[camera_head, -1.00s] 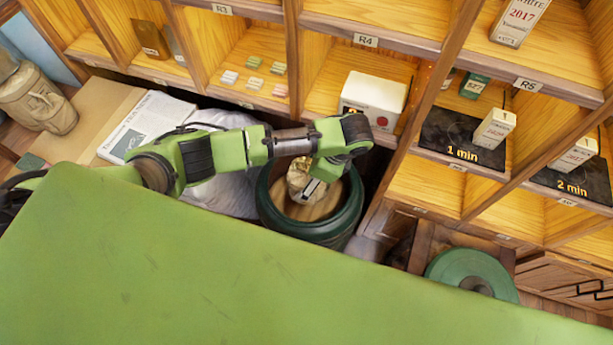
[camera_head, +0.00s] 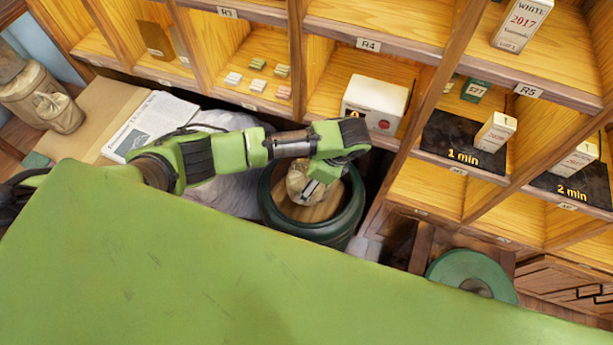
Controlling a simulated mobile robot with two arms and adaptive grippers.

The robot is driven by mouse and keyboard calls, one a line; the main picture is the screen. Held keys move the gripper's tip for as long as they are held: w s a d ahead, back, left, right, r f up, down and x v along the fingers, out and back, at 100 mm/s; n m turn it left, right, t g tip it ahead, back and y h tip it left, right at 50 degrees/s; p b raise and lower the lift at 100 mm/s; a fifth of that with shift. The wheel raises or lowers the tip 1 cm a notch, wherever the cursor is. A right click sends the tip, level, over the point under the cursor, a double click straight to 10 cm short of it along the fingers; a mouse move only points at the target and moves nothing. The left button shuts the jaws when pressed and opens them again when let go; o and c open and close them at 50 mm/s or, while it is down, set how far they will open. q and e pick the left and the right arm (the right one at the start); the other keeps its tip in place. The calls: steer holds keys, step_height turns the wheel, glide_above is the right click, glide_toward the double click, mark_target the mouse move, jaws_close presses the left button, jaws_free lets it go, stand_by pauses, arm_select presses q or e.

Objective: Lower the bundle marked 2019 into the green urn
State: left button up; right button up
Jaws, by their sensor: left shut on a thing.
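The green urn (camera_head: 312,232) stands open below the shelves, with a wooden-coloured surface showing inside its dark rim. My left arm reaches over it from the left. My left gripper (camera_head: 311,190) points down into the mouth of the urn and is shut on a tan wrapped bundle (camera_head: 297,180). The bundle is within the urn's rim as seen from above. I cannot tell whether it touches the urn's floor. No 2019 mark is readable on it, and the gripper partly hides it. My right gripper is not in view.
A green round lid (camera_head: 478,268) lies to the right of the urn. Shelves behind hold a white box (camera_head: 375,103), small cartons and dark "1 min" (camera_head: 437,140) and "2 min" mats. A newspaper (camera_head: 160,124) and a tan sack (camera_head: 45,100) are at left. A large green surface fills the foreground.

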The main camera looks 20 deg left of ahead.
arm_select(q)
steer(key=shift+f, duration=0.1)
step_height(320, 180, down, 19)
steer(key=b, duration=1.2)
steer(key=shift+f, duration=0.15)
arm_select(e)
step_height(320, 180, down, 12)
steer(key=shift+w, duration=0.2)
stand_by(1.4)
arm_select(q)
steer(key=shift+f+b, duration=0.95)
steer(key=shift+f, duration=0.15)
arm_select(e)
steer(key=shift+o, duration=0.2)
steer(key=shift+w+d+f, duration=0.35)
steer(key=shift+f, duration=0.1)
